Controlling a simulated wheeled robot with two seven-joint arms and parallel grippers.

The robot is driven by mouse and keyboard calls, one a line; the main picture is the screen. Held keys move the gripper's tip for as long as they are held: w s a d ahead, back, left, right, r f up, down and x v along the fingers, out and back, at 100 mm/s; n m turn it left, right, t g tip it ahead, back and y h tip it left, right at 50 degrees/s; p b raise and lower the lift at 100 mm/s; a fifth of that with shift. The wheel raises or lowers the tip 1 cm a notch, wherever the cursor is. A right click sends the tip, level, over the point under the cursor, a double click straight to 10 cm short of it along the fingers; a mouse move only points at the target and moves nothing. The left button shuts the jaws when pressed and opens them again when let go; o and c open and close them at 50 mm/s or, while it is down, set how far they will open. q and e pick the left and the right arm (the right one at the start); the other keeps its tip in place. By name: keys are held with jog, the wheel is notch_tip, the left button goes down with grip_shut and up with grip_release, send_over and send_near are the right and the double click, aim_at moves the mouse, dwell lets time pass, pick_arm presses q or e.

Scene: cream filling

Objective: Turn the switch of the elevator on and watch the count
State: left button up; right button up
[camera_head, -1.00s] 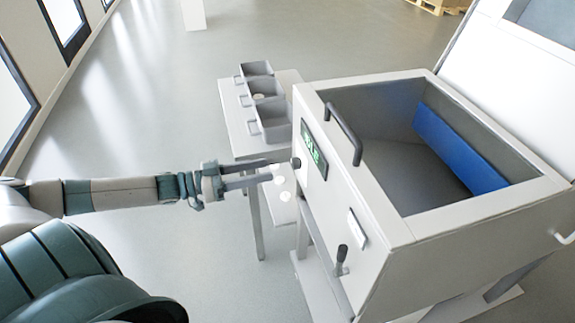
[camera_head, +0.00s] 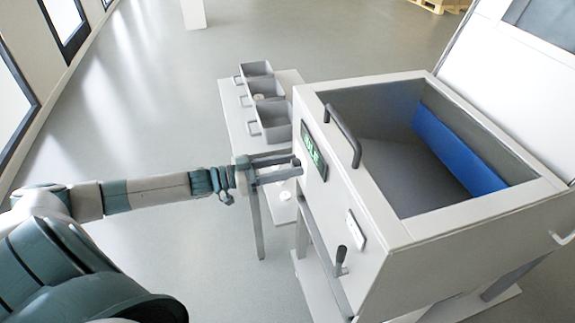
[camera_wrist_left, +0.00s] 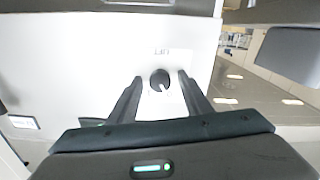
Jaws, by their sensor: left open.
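The switch is a round black knob (camera_wrist_left: 160,80) with a pale pointer, on the white front panel of the machine under a small label that seems to read "LIFT". In the left wrist view my left gripper (camera_wrist_left: 160,84) is open, with one finger on each side of the knob. Contact cannot be told. In the head view my left gripper (camera_head: 297,165) reaches the panel from the left and hides the knob. The green display (camera_head: 313,152) above it seems to read "IDLE". My right gripper is not in view.
The machine's open hopper (camera_head: 385,180) has a blue plate (camera_head: 455,148) inside. A handle (camera_head: 343,135) and a black lever (camera_head: 341,256) are on its front side. Several grey bins (camera_head: 272,120) stand on a small table (camera_head: 232,125) behind my gripper. The floor to the left is clear.

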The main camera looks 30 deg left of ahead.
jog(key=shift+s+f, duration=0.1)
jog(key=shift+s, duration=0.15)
